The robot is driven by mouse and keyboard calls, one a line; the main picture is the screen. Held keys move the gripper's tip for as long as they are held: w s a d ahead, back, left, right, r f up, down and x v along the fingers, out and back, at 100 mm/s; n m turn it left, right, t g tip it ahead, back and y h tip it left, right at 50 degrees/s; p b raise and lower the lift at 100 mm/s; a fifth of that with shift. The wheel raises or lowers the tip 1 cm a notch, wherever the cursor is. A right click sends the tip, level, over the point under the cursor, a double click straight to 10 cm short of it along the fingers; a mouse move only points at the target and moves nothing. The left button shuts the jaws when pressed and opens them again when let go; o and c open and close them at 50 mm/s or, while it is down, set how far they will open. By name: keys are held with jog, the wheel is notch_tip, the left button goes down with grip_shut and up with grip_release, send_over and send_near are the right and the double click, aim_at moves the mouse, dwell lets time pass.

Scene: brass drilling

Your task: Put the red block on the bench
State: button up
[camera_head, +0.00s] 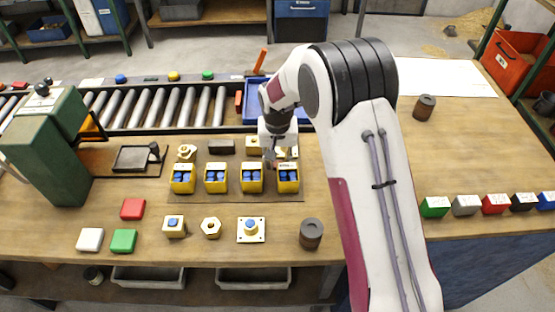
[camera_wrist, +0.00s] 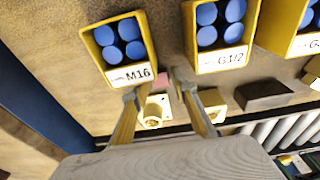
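A flat red block (camera_head: 133,208) lies on the bench (camera_head: 205,251) at the left, beside a white block (camera_head: 90,239) and a green block (camera_head: 123,241). A second red block (camera_head: 495,203) stands in a row of coloured blocks at the right. My gripper (camera_head: 271,158) points down behind the yellow bins. In the wrist view its fingers (camera_wrist: 157,85) are apart, near the M16 bin (camera_wrist: 148,72). A small pinkish patch and a brass part (camera_wrist: 153,112) show between the fingers; I see nothing clearly gripped.
Several yellow bins (camera_head: 216,187) with blue contents stand on a dark mat. A roller conveyor (camera_head: 160,108) and a blue crate (camera_head: 253,88) lie behind. A green drill press (camera_head: 45,150) stands at the left. Brass parts (camera_head: 251,230) and a dark cylinder (camera_head: 311,234) are in front.

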dwell(0.4)
notch_tip(320, 180, up, 12)
jog(key=s, duration=0.1)
jog(key=shift+s, duration=0.25)
dwell(0.5)
jog(key=shift+r, duration=0.1)
dwell(0.5)
